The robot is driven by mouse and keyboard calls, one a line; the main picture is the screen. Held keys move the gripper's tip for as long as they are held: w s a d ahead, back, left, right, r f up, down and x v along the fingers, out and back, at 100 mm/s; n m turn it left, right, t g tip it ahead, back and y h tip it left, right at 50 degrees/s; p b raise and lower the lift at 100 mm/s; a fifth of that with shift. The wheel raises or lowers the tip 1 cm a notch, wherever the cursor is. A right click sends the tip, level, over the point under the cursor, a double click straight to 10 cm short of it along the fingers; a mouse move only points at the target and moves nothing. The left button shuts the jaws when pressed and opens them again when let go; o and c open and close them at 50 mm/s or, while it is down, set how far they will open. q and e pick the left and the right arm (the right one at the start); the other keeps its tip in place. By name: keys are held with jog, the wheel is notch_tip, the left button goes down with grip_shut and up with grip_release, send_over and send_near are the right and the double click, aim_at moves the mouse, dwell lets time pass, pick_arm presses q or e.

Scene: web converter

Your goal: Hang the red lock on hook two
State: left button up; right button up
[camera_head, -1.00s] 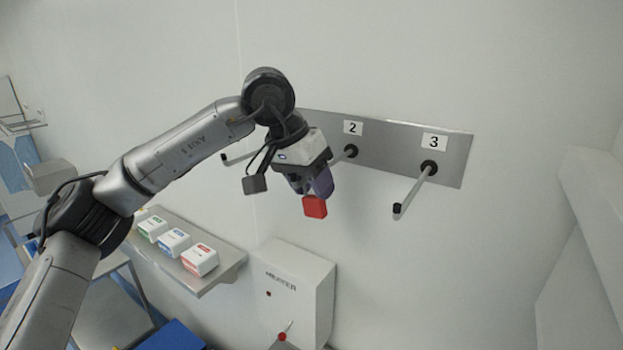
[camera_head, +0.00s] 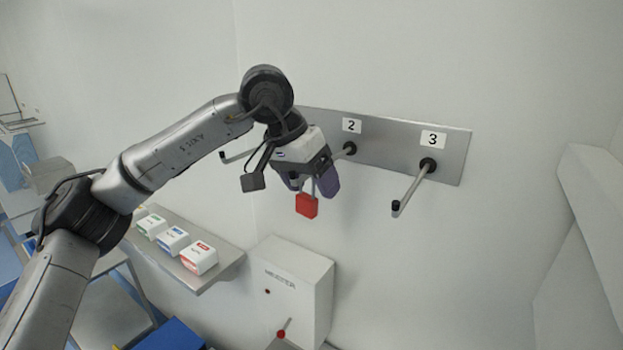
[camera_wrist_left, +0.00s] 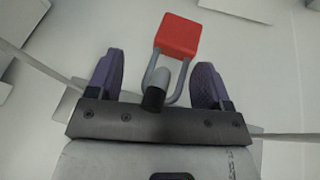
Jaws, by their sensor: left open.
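The red lock (camera_head: 306,205) hangs below my left gripper (camera_head: 315,185) in the head view. In the left wrist view, the red lock (camera_wrist_left: 178,37) has its grey shackle around a peg with a black tip (camera_wrist_left: 153,98). This peg lines up with hook two (camera_head: 349,149), whose outer end is hidden behind my gripper in the head view. My left gripper (camera_wrist_left: 162,85) is open, with one purple finger on each side of the shackle and a gap to each. My right gripper is not in view.
Hook three (camera_head: 412,187) sticks out to the right on the metal plate (camera_head: 390,150). Another peg (camera_head: 235,157) shows left of my gripper. A shelf (camera_head: 217,277) with small labelled boxes and a white wall box (camera_head: 297,290) are below. The wall at right is clear.

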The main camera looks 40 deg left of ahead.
pick_arm(q)
jog(key=shift+s+d, duration=0.1)
jog(key=shift+s, duration=0.1)
jog(key=shift+s+r, duration=0.2)
jog(key=shift+r, duration=0.25)
jog(key=b+v, duration=0.2)
jog(key=v, duration=1.1)
jog(key=shift+w, duration=0.2)
